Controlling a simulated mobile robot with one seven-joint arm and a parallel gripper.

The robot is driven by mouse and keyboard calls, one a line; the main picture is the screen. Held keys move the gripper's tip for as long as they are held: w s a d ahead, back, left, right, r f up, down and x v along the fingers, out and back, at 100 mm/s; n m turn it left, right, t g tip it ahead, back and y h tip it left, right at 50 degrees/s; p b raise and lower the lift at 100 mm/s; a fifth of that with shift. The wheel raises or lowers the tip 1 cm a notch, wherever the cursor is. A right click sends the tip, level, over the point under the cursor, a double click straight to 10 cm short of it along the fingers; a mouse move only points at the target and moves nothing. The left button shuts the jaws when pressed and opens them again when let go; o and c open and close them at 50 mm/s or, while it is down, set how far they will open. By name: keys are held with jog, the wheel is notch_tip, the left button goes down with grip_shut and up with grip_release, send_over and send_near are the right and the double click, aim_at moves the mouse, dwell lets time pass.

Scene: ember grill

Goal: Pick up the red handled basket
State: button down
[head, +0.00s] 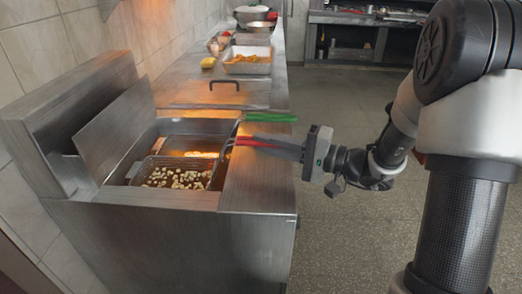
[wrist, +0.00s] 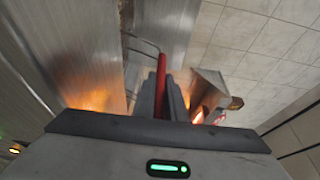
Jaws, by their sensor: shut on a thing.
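The red handle (head: 254,141) belongs to the near wire basket (head: 207,186), which sits in the fryer with several pale food pieces inside. My gripper (head: 272,149) is shut on the red handle, to the right of the basket over the fryer's steel edge. In the wrist view the red handle (wrist: 161,82) lies between the two dark fingers of my gripper (wrist: 160,100). A green handle (head: 271,117) shows just behind the red one. The basket's underside is hidden in the fryer.
The steel fryer (head: 170,235) has a raised back panel (head: 117,135) on the left. Behind it, a counter holds a tray of food (head: 247,68) and a yellow item (head: 208,62). The tiled wall is at left. Open floor (head: 335,110) lies to the right.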

notch_tip(320, 180, up, 26)
jog(key=p, duration=0.5)
jog(key=shift+f, duration=0.15)
